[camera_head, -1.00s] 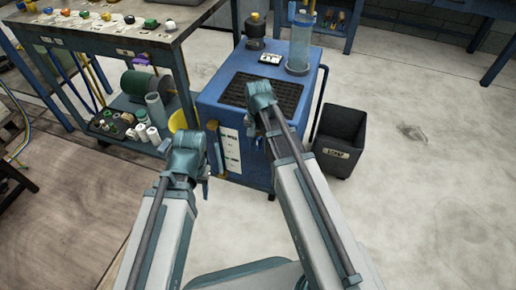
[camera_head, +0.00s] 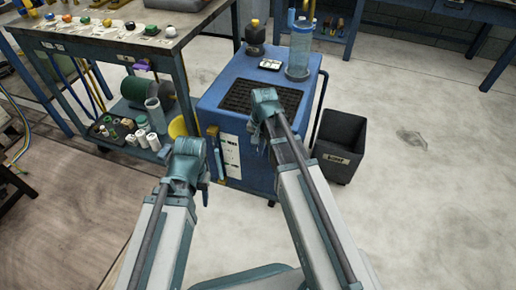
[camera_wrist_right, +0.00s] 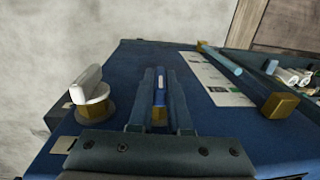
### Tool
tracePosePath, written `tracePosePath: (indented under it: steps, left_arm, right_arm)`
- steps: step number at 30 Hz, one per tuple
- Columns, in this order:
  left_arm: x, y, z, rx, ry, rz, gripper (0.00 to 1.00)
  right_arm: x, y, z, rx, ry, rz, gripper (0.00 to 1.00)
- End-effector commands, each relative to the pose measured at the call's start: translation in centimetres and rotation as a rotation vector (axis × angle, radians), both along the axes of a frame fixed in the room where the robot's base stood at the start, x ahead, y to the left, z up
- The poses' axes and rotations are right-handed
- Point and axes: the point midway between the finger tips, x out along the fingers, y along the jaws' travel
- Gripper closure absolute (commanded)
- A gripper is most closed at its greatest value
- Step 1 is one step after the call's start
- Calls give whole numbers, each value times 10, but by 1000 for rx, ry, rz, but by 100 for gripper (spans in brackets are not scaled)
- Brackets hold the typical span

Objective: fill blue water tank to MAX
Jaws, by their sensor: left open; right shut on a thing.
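The blue water tank (camera_head: 250,160) is a box-shaped unit with a dark grille on top. On its front a slim sight tube (camera_wrist_right: 227,62) with brass ends runs beside a white printed label (camera_head: 231,155); the label also shows in the right wrist view (camera_wrist_right: 212,82). I cannot read the tube's level. My right gripper (camera_wrist_right: 160,92) is shut on a narrow blue handle (camera_wrist_right: 160,84) with brass at its base, at the tank's front. A valve with a white lever (camera_wrist_right: 88,86) sits left of it. My left gripper (camera_head: 205,182) is open and empty, left of the tank's front.
A clear cylinder (camera_head: 299,52) and a dark fitting (camera_head: 255,38) stand on the tank's top. A black bin (camera_head: 340,146) stands to its right. A bench (camera_head: 112,38) and a shelf with bottles are at left.

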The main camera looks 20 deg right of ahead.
Motion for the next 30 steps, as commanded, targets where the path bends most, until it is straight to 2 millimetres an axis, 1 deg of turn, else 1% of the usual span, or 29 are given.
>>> tracePosePath:
  steps: [1, 6, 10, 15, 23, 24, 28, 29, 30]
  left_arm:
    - [0, 0, -3, 0, 0, 0, 50]
    - [0, 0, -15, -2, 0, -2, 50]
    - [0, -1, -23, -3, 1, -4, 50]
    - [0, -1, -25, -4, 0, -5, 50]
    - [0, -1, -24, -4, 0, -5, 50]
    - [0, -1, -24, -4, 0, -5, 50]
    - [0, -1, -24, -4, 0, -5, 50]
    - [0, -1, -24, -4, 0, -5, 50]
    - [0, -1, -24, -4, 0, -5, 50]
  right_arm:
    - [-5, -3, -2, 44, -29, -5, 100]
    - [-5, -3, -5, 200, -136, -6, 100]
    - [-4, -3, -4, 281, -190, -4, 100]
    - [-3, -2, -2, 324, -219, -1, 100]
    - [-2, -2, -1, 326, -220, 0, 100]
    - [-2, -2, -1, 325, -219, 0, 80]
    - [-2, -2, -1, 325, -219, 0, 57]
    - [-2, -2, -1, 325, -219, 0, 54]
    - [-2, -2, -1, 324, -220, 0, 54]
